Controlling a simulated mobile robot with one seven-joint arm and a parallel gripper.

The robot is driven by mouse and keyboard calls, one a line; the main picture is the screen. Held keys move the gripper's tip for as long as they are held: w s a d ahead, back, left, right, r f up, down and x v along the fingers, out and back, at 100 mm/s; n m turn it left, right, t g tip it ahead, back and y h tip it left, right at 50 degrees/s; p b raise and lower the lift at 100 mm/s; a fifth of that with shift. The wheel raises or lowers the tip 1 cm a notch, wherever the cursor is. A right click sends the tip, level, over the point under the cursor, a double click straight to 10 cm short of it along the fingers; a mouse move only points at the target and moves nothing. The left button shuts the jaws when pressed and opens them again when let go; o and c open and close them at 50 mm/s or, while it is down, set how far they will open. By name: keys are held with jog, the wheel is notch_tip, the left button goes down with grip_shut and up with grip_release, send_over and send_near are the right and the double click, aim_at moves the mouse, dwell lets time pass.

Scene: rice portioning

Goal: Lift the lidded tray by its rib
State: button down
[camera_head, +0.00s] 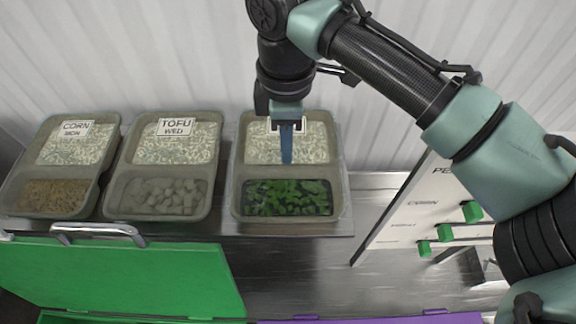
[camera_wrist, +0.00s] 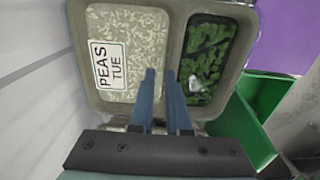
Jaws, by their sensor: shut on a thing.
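The lidded tray (camera_head: 236,190) is a grey-green two-compartment tray at the right of a row. In the wrist view the tray (camera_wrist: 262,45) bears a label (camera_wrist: 110,66) reading PEAS TUE. My gripper (camera_head: 287,160) reaches down from above with blue fingers, shut on the rib between the two compartments. The fingers also show in the wrist view (camera_wrist: 161,78), over that rib. The fingers hide part of the rib and, in the head view, the label. I cannot tell whether the tray is clear of the shelf.
A TOFU WED tray (camera_head: 112,180) and a CORN MON tray (camera_head: 12,185) stand to the left on the metal shelf (camera_head: 290,229). A white panel (camera_head: 400,225) with green knobs is at the right. Below are a green lid (camera_head: 120,275) with a metal handle and a purple edge (camera_head: 380,319).

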jog(key=shift+r, duration=0.2)
jog(key=shift+r+p, duration=2.1)
